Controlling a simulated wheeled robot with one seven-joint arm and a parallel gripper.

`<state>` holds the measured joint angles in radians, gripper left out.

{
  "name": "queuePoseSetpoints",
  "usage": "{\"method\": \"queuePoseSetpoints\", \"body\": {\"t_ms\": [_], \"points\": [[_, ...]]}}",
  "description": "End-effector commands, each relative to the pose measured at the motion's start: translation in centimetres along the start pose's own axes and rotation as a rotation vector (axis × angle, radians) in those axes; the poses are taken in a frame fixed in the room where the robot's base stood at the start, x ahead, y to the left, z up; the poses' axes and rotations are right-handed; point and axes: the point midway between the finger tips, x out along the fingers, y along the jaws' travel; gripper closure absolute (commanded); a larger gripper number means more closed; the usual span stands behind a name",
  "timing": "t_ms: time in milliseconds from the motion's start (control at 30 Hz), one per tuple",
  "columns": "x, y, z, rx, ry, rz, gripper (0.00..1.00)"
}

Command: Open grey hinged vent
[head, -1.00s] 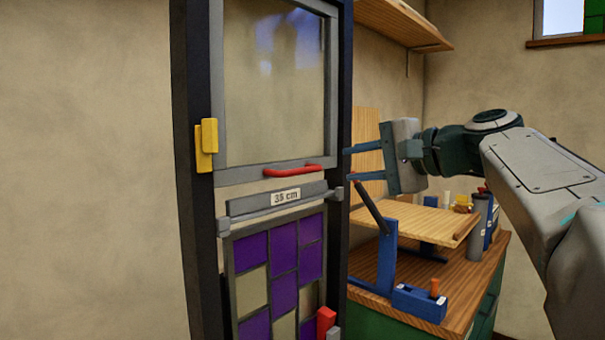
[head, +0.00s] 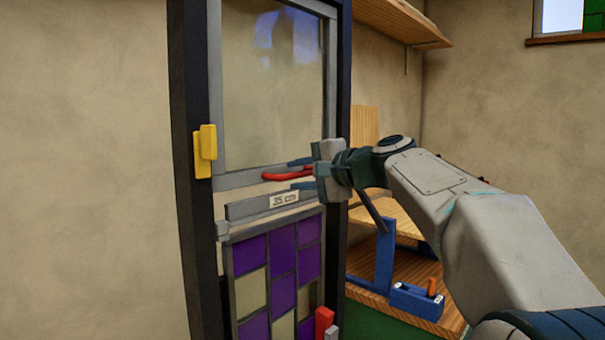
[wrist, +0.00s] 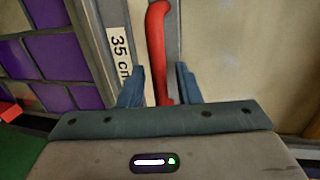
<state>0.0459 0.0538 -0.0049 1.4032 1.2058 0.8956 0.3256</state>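The grey-framed vent (head: 240,180) holds a clear pane and sits in the upper part of a dark frame. It looks closed. A red bar handle (head: 276,175) is on its bottom rail. My gripper (head: 302,174) is at the handle's right end. In the wrist view, the red handle (wrist: 157,50) runs between the two blue fingers (wrist: 160,88). The fingers are apart, with a visible gap on each side of the handle. A yellow latch (head: 204,150) is at the vent's left edge. The gripper hides the right part of the bottom rail.
A grey bar labelled 35 cm (head: 250,207) lies just below the handle. Purple and cream leaded panes (head: 285,262) are under it, with a red block (head: 323,321) at lower right. A wooden bench (head: 385,270) with a blue stand (head: 384,256) is to the right.

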Motion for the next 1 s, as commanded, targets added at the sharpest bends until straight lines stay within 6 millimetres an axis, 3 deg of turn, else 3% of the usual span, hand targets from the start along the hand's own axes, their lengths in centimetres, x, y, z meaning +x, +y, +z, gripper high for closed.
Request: {"method": "queuePoseSetpoints", "body": {"t_ms": [133, 267, 633, 867, 1000], "points": [[0.0, 0.0, 0.0, 0.0, 0.0, 0.0, 0.7], [0.0, 0.0, 0.0, 0.0, 0.0, 0.0, 1.0], [-1.3, -0.2, -0.2, -0.002, 0.005, 0.026, 1.0], [-5.6, -0.7, -0.6, 0.001, 0.015, 0.129, 1.0], [-9.9, -1.1, -1.0, 0.006, 0.027, 0.23, 1.0]]}}
